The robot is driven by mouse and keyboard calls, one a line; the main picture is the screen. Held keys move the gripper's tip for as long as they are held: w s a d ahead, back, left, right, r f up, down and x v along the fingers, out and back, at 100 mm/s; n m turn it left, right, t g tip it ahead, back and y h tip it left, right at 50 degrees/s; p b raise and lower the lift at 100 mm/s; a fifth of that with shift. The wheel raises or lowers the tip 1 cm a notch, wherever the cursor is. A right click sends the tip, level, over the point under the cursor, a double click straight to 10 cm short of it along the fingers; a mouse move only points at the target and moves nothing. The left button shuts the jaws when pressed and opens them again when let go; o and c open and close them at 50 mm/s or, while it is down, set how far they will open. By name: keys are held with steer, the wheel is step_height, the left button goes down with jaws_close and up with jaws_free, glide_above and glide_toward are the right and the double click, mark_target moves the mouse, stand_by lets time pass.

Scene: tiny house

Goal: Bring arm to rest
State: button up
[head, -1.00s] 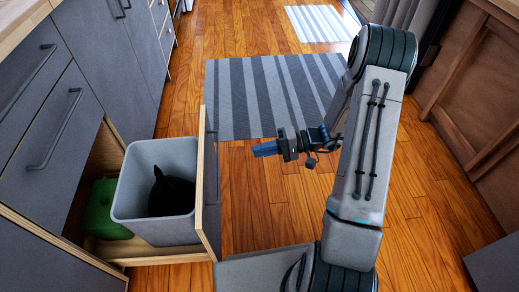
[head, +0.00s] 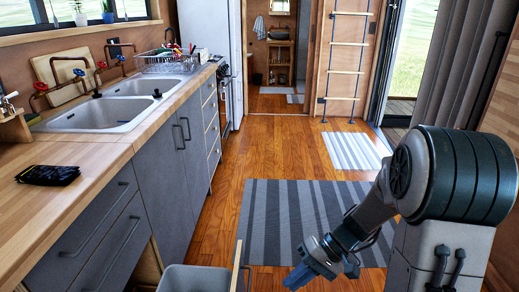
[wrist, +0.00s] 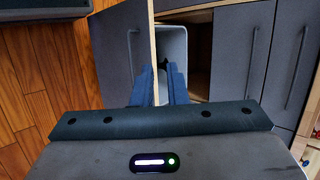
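My gripper (head: 304,276) is at the lower middle of the head view, at the end of my bent arm, over the floor to the right of the pulled-out bin drawer. The wrist view looks past the fingers at the bin (wrist: 174,45) and the edge of the drawer front (wrist: 152,28).
Grey base cabinets (head: 88,235) and a counter with a double sink (head: 120,105) line the left. A black item (head: 48,175) lies on the counter. A striped rug (head: 262,225) lies ahead on the wooden floor. A ladder (head: 347,60) stands at the back.

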steer(key=s+d+r+t+h+p, duration=0.2)
steer(key=r+p, duration=0.4)
steer(key=r, duration=0.4)
steer(key=s+d+r+m+t+h+p, duration=0.1)
steer(key=s+d+r+t+h+p, duration=0.1)
steer(key=r+p, duration=0.5)
steer(key=s+d+r+t+h+p, duration=0.2)
steer(key=s+r+h+p, duration=0.2)
steer(key=r, duration=1.1)
steer(key=h+p, duration=0.1)
steer(key=p, duration=0.2)
steer(key=shift+s+d, duration=0.15)
steer(key=shift+s, duration=0.15)
steer(key=shift+s, duration=0.1)
